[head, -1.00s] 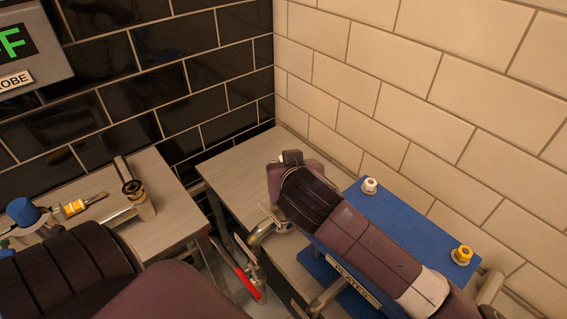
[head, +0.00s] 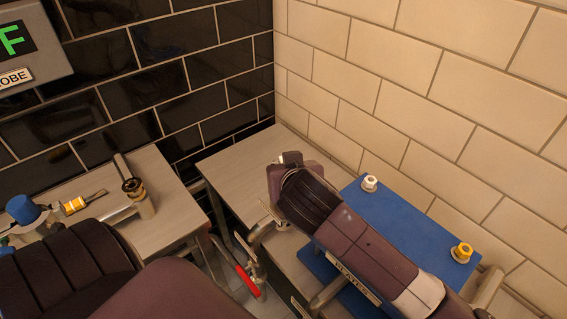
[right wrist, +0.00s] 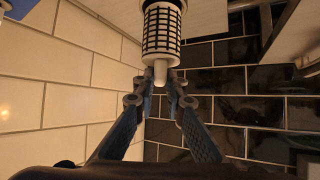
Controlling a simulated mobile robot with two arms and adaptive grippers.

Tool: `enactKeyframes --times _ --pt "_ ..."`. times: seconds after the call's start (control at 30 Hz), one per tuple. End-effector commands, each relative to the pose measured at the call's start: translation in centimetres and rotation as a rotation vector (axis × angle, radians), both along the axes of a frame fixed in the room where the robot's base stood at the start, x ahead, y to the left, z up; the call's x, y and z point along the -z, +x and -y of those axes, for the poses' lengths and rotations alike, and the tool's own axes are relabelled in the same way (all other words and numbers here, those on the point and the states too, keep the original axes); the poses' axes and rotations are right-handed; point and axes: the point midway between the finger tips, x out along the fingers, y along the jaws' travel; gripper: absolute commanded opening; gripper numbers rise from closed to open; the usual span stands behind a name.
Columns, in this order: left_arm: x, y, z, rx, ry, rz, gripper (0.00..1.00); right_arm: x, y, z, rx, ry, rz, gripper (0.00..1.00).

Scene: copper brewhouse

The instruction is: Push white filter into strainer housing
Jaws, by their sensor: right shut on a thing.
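The white filter (right wrist: 162,30), a cylinder with a dark grid and a pale stem, shows at the top middle of the right wrist view. My right gripper (right wrist: 161,84) is shut on its stem, and the filter points away from the fingers. The filter's far end is cut off by the picture edge, so I cannot tell whether it is inside the housing. In the head view my right arm reaches in from the lower right and hides the filter and gripper fingers. I cannot make out the strainer housing. My left arm shows at lower left, but its gripper does not show.
A blue board (head: 370,210) with a white fitting (head: 370,183) and a yellow fitting (head: 462,253) lies beside my right arm. A pipe and a red handle (head: 247,282) are left of it. The left table (head: 165,225) holds metal parts. Tiled walls close the corner.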

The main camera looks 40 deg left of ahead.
Motion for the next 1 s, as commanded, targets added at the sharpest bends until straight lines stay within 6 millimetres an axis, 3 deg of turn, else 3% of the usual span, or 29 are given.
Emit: enactKeyframes --times 1.0 --pt "1.3 -0.1 0.7 0.001 -0.008 -0.001 0.31 2.4 0.0 0.0 0.001 0.0 0.0 0.0"
